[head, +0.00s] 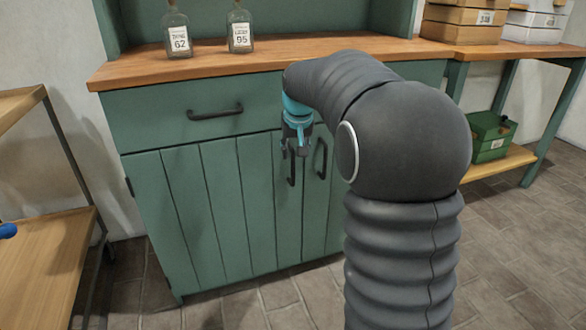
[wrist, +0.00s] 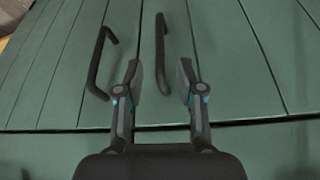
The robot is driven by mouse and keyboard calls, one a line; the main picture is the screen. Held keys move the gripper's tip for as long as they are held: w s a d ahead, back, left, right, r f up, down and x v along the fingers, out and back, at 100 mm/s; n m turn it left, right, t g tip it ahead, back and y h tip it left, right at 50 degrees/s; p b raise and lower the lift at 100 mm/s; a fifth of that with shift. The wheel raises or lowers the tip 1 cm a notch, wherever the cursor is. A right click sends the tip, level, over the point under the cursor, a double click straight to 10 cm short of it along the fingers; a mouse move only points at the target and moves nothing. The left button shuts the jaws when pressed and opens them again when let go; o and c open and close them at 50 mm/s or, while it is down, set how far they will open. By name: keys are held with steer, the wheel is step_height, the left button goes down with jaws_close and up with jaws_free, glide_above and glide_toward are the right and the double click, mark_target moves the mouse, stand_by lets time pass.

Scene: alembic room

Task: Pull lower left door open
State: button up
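The lower left door (head: 205,215) is a green plank door of the cabinet, and it looks closed. Its dark vertical handle (head: 292,170) is near the door's right edge. My gripper (head: 295,151) is at the upper part of this handle and partly hides it. In the wrist view my gripper (wrist: 160,75) is open, its two fingers apart. The left door's handle (wrist: 161,45) appears between and beyond the fingertips, with visible gaps on both sides. Whether the fingers reach around it in depth, I cannot tell. The left door (wrist: 245,60) fills the right of this view.
The right door's handle (head: 321,158) is close beside, also in the wrist view (wrist: 98,65). A drawer (head: 190,112) is above the door. Bottles (head: 178,35) stand on the countertop. A wooden shelf unit (head: 45,255) stands at left. Floor (head: 240,305) before the cabinet looks clear.

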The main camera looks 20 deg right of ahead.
mark_target(294, 163)
steer(key=b+x, duration=0.1)
steer(key=x, duration=0.6)
steer(key=shift+w+f, duration=0.1)
steer(key=shift+f, duration=0.2)
jaws_close()
